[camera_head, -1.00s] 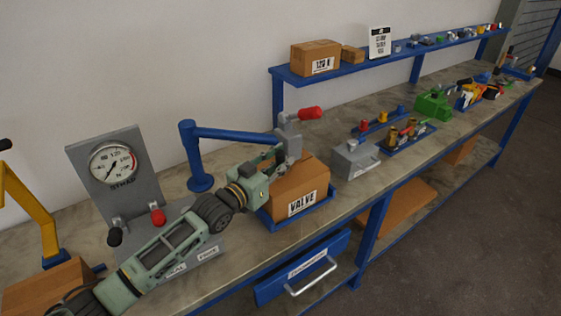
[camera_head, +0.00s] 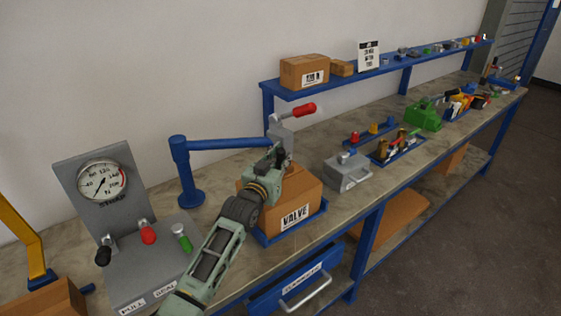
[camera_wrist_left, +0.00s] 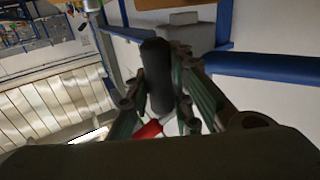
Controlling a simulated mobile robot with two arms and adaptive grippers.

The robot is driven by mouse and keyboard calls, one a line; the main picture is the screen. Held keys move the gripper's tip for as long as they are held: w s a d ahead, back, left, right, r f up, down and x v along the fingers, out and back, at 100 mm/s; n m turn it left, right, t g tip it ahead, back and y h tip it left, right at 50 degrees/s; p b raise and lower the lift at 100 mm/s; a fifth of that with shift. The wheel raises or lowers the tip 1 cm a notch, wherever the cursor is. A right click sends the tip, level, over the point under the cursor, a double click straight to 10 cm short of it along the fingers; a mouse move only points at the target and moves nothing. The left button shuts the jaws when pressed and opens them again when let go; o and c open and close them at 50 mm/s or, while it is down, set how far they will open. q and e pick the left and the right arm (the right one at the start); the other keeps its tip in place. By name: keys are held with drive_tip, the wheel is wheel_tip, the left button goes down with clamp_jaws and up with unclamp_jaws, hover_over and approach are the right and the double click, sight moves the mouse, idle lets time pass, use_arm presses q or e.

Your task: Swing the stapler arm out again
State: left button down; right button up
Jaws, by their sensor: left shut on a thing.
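The stapler arm is a blue bar (camera_head: 230,144) on a blue post (camera_head: 185,170). Its grey stapler head (camera_head: 281,131) carries a red lever (camera_head: 304,110). The head is behind the valve carton (camera_head: 300,202), near the wall side of the bench. My left gripper (camera_head: 280,156) is at the head, above the carton's back edge. In the left wrist view its fingers are shut around a black cylindrical grip (camera_wrist_left: 156,75) below the grey head (camera_wrist_left: 190,30). The gripper hides the head's lower part in the head view. My right gripper is not in view.
The carton sits in a blue tray (camera_head: 318,217). A gauge panel (camera_head: 101,185) with several knobs stands at left. A grey box (camera_head: 346,172) stands right of the carton. Above runs a blue shelf (camera_head: 375,75) with cartons. Bare bench top lies between post and carton.

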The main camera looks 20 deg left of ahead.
use_arm(q)
drive_tip(key=shift+r, duration=0.1)
drive_tip(key=c, duration=1.5)
unclamp_jaws()
drive_tip(key=shift+c, duration=0.2)
drive_tip(key=s, duration=0.4)
drive_tip(key=s+a, duration=0.1)
drive_tip(key=s, duration=0.7)
drive_tip(key=shift+a, duration=0.4)
drive_tip(key=shift+c, duration=0.5)
